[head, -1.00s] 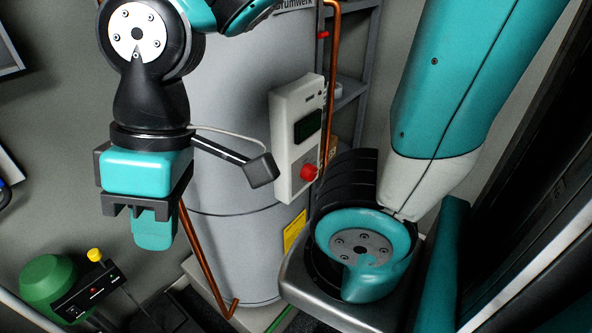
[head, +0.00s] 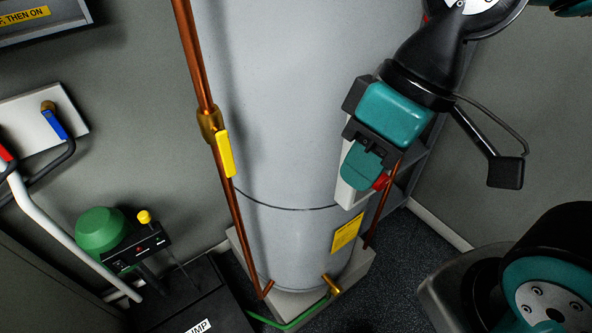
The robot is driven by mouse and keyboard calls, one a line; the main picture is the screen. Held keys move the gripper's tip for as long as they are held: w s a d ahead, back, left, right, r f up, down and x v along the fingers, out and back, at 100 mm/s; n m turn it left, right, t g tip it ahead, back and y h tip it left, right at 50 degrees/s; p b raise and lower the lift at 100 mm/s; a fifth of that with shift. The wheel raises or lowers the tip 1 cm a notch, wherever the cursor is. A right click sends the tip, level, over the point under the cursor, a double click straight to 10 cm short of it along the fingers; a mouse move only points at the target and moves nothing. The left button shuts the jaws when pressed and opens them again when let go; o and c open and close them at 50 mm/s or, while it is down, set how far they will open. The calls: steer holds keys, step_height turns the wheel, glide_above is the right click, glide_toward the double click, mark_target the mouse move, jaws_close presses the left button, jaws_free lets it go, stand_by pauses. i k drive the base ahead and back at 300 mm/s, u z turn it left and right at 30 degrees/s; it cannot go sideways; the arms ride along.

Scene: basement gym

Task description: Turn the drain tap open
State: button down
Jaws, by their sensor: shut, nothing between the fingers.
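A small brass tap (head: 331,285) sticks out low on the front of the grey tank (head: 285,240), just above its plinth. I take it for the drain tap; how its handle stands is too small to tell. My gripper (head: 358,180) is shut and empty. It appears above and to the right of the tap, well apart from it, and covers much of the white control box (head: 345,196) with its red knob (head: 381,181).
A copper pipe (head: 200,70) with a yellow lever (head: 225,153) runs down the tank's left. A green hose (head: 300,319) lies by the plinth. A pump with a green dome (head: 101,230) stands at left. Dark floor (head: 400,265) is clear at right.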

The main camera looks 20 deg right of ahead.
mark_target(338, 290)
steer(key=z, duration=0.1)
steer(key=k, duration=1.5)
steer(key=z, duration=1.15)
steer(key=i, duration=0.5)
steer(key=u, duration=0.05)
